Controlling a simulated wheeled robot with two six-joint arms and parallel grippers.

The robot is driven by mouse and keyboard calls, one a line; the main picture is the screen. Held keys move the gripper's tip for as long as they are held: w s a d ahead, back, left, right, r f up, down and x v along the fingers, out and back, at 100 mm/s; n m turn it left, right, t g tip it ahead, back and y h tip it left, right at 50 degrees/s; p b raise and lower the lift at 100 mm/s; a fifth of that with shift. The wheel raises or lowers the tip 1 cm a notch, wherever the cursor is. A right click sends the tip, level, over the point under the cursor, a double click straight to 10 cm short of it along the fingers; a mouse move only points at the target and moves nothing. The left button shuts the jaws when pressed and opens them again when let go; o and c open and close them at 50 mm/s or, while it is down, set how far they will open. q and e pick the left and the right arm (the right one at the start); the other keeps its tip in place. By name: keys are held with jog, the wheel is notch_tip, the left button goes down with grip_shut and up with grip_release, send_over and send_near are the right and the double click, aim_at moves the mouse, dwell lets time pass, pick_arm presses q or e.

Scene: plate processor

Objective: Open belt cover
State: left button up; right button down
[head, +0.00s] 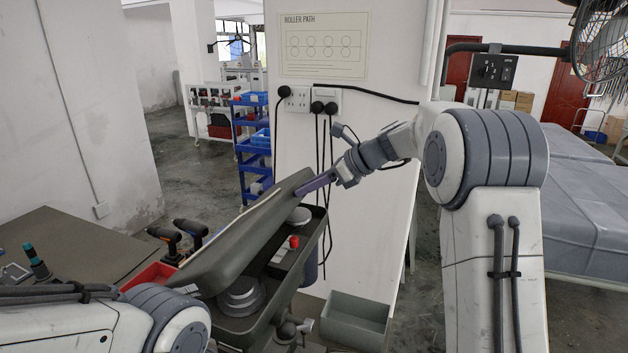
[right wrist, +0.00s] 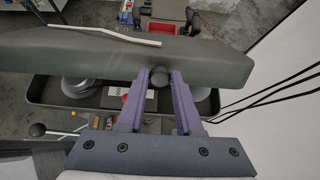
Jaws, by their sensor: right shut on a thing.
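The belt cover (head: 240,240) is a long dark grey lid, tilted up with a gap between it and the housing (head: 318,225) below. The cover also spans the right wrist view (right wrist: 90,62), above the housing's tray-like rim. My right gripper (head: 313,184) is at the cover's far end. In the right wrist view its purple fingers (right wrist: 160,78) are shut on a round dark knob (right wrist: 158,74) on the cover's edge. Inside the housing are grey round pulleys (head: 241,296) and a red button (head: 294,241). My left arm shows at lower left, but its gripper is out of view.
A table (head: 70,235) on the left holds drills (head: 165,236) and a red bin (head: 150,275). A grey bin (head: 355,320) stands below right of the housing. Black cables (head: 324,170) hang on the white wall behind. A blue cart (head: 250,150) stands farther back.

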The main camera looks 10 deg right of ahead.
jog(key=shift+a+r, duration=0.15)
jog(key=shift+r, duration=0.05)
jog(key=c, duration=0.6)
grip_release()
jog(key=b+v, duration=0.3)
jog(key=v, duration=0.7)
jog(key=shift+r+b, duration=0.15)
jog(key=shift+b, duration=0.25)
